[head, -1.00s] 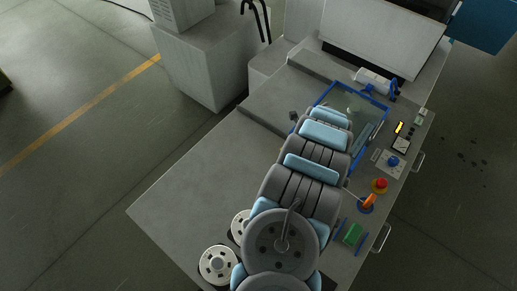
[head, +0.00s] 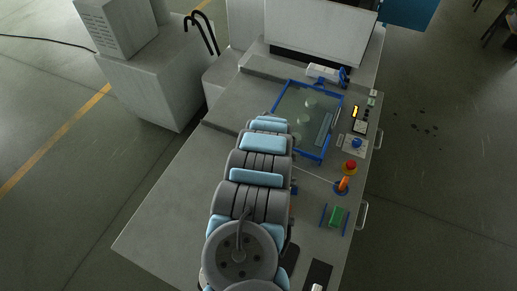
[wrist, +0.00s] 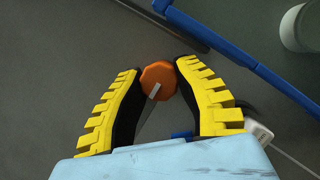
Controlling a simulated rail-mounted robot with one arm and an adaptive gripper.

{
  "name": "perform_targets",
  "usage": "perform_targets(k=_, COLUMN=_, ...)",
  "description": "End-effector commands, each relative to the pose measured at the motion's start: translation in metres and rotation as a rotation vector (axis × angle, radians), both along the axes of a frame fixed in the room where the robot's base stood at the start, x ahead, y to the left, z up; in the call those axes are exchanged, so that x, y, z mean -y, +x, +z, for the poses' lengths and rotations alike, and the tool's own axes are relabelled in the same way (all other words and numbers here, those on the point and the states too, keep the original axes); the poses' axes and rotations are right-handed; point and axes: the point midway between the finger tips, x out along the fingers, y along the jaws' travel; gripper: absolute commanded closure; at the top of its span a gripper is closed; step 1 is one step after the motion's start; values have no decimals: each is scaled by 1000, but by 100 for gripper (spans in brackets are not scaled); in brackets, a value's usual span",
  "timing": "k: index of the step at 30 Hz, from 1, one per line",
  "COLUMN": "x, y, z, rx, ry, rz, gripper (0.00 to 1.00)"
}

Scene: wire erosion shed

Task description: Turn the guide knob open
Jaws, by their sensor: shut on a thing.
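The guide knob (wrist: 158,77) is an orange, many-sided knob with a short white mark, slightly tilted, on its lower half in the wrist view. My gripper (wrist: 159,71) has its black fingers with yellow ribbed backs on both sides of the knob, shut on it near the fingertips. In the head view my own arm hides the gripper and this knob.
A blue frame (head: 323,157) borders a glassy tank; its blue bar (wrist: 215,42) crosses the wrist view. Bare bench (head: 170,215) lies left.

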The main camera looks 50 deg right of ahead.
Motion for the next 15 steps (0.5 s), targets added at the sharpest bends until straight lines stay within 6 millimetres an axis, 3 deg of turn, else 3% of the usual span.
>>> perform_targets(k=11, x=0, y=1, z=-1, rx=0, ry=-2, rz=-4, gripper=100)
perform_targets(k=12, x=0, y=1, z=-1, rx=0, ry=-2, rz=-4, gripper=65)
perform_targets(k=13, x=0, y=1, z=-1, rx=1, ry=-1, rz=-4, gripper=57)
perform_targets(k=15, x=0, y=1, z=-1, rx=1, ry=-1, rz=-4, gripper=53)
